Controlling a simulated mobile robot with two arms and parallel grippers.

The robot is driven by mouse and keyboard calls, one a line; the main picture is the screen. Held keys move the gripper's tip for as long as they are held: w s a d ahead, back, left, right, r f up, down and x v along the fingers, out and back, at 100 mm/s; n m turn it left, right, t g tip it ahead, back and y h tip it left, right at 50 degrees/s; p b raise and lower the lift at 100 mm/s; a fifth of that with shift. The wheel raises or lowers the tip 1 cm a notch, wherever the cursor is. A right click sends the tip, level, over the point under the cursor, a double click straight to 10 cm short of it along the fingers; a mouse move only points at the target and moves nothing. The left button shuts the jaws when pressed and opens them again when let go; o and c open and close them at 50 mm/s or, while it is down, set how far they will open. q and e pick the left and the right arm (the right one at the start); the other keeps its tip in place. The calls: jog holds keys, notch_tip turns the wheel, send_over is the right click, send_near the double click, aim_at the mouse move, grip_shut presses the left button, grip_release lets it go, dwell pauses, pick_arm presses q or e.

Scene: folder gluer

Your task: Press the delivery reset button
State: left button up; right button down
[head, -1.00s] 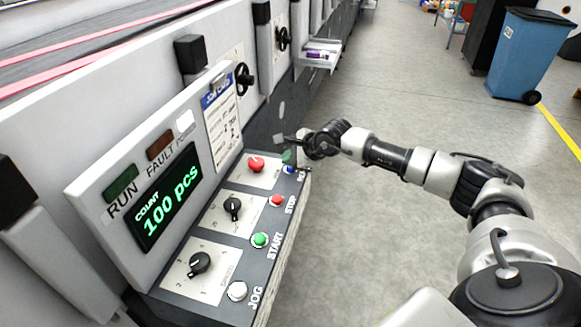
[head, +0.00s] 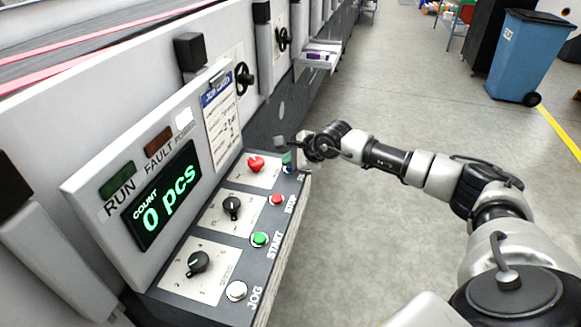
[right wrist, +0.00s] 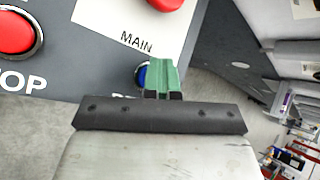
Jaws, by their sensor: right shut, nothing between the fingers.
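The blue button (head: 287,169) sits at the far end of the control panel's button row, past the red STOP button (head: 277,199). In the right wrist view the blue button (right wrist: 141,75) is partly hidden by my green fingertips, and its label is mostly covered. My right gripper (head: 287,157) is shut and empty, with its fingertips right at the blue button. They look in contact, but the exact touch is hidden. The count display (head: 168,207) reads 0 pcs. My left gripper is out of view.
The red MAIN knob (head: 256,164), green START button (head: 260,239) and white JOG button (head: 236,291) are on the same panel. Black rotary knobs (head: 232,208) lie between them. Open floor (head: 370,240) is to the right, with a blue bin (head: 525,55) farther back.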

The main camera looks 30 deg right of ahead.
dwell(0.3)
jog(key=shift+r+p, duration=0.4)
jog(key=shift+r, duration=0.45)
jog(key=shift+r, duration=0.45)
jog(key=shift+r+p, duration=1.2)
jog(key=shift+r, duration=0.9)
jog(key=shift+f, duration=0.1)
